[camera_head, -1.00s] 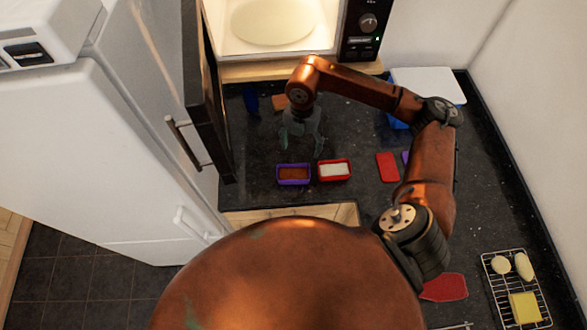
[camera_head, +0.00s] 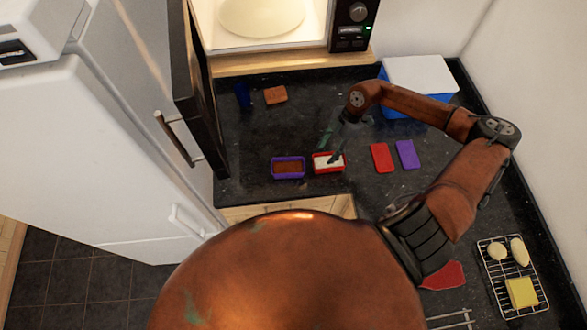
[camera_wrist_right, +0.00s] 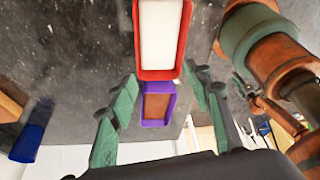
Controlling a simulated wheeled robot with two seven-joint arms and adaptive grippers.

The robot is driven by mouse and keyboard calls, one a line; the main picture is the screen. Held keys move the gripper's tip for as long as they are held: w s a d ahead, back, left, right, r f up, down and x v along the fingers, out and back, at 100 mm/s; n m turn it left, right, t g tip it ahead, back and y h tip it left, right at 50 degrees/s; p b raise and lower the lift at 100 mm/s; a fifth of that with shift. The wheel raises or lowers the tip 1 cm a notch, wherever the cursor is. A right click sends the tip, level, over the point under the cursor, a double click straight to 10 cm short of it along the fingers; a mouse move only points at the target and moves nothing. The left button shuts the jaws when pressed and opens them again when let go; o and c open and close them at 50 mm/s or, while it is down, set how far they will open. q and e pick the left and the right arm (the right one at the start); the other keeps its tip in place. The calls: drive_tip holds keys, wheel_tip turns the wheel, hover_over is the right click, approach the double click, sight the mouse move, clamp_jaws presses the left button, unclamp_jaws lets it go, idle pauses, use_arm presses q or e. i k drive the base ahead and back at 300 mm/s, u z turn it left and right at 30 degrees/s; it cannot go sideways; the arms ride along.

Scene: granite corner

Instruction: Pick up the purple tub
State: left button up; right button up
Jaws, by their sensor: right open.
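The purple tub (camera_head: 288,176) is a small open box with brown contents, standing on the dark counter. It also shows in the right wrist view (camera_wrist_right: 153,123), framed between my fingers but farther off. A red tub (camera_head: 328,170) with white contents stands just to its right. In the right wrist view the red tub (camera_wrist_right: 138,62) looks larger. My right gripper (camera_head: 332,146) is open and empty, with green fingers. In the head view it overlaps the back of the red tub, and one finger crosses it. Its exact height is hard to tell. My left gripper is not in view.
A red flat piece (camera_head: 382,157) and a purple one (camera_head: 406,154) lie right of the tubs. A blue box with a white top (camera_head: 415,80), a brown block (camera_head: 275,95) and a blue item (camera_head: 243,95) are farther back. An open fridge-side door (camera_head: 190,90) stands left.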

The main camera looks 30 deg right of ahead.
sight(281, 168)
drive_tip(key=z, duration=2.15)
drive_tip(key=k, duration=1.15)
drive_tip(key=u, duration=1.55)
drive_tip(key=i, duration=1)
drive_tip(key=u, duration=0.1)
